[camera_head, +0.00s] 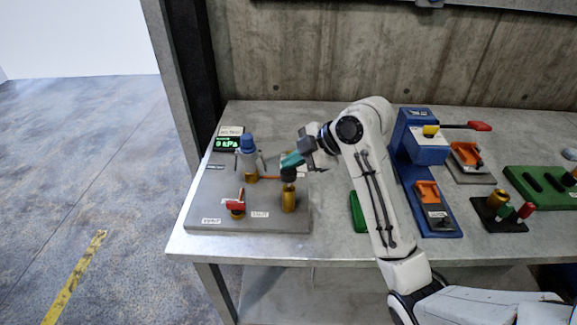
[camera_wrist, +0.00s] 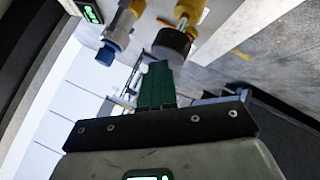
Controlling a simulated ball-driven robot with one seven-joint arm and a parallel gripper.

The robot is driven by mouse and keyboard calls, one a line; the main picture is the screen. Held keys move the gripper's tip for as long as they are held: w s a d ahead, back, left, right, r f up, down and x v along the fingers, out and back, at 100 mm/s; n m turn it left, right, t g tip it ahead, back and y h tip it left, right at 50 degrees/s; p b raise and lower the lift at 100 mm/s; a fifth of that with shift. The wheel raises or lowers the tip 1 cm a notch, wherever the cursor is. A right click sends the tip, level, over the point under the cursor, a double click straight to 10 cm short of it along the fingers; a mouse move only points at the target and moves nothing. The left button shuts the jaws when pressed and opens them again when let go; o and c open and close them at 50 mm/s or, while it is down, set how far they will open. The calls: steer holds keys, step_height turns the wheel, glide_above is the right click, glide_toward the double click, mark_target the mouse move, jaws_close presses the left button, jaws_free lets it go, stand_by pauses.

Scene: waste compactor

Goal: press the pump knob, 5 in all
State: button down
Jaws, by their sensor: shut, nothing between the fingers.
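The pump knob looks to be the black round knob (camera_head: 289,174) on top of a brass cylinder (camera_head: 288,198) on a grey board (camera_head: 275,220). The black knob also shows in the wrist view (camera_wrist: 172,46), upper middle. My gripper (camera_head: 291,160), with teal fingers, is shut and empty, with its tips right by the top of the knob. In the wrist view the fingertips (camera_wrist: 157,68) lie just short of the knob. I cannot tell whether they touch it. The gauge display (camera_head: 227,143) reads 0 kPa.
On the same board are a blue-capped fitting (camera_head: 248,145) and a red-handled valve (camera_head: 236,206). To the right stand a blue frame (camera_head: 420,150) with orange parts and a green slotted block (camera_head: 540,187). The table's front left corner is clear.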

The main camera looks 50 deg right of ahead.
mark_target(292, 172)
steer(key=shift+f+b, duration=0.7)
steer(key=shift+f, duration=0.35)
stand_by(0.7)
steer(key=shift+r, duration=0.1)
steer(key=shift+r+p, duration=1.85)
steer(key=shift+r, duration=0.45)
step_height(292, 172, up, 5)
steer(key=p, duration=0.4)
steer(key=shift+r, duration=0.1)
stand_by(1.6)
step_height(292, 172, up, 4)
steer(key=shift+f+b, duration=0.2)
steer(key=shift+b, duration=0.35)
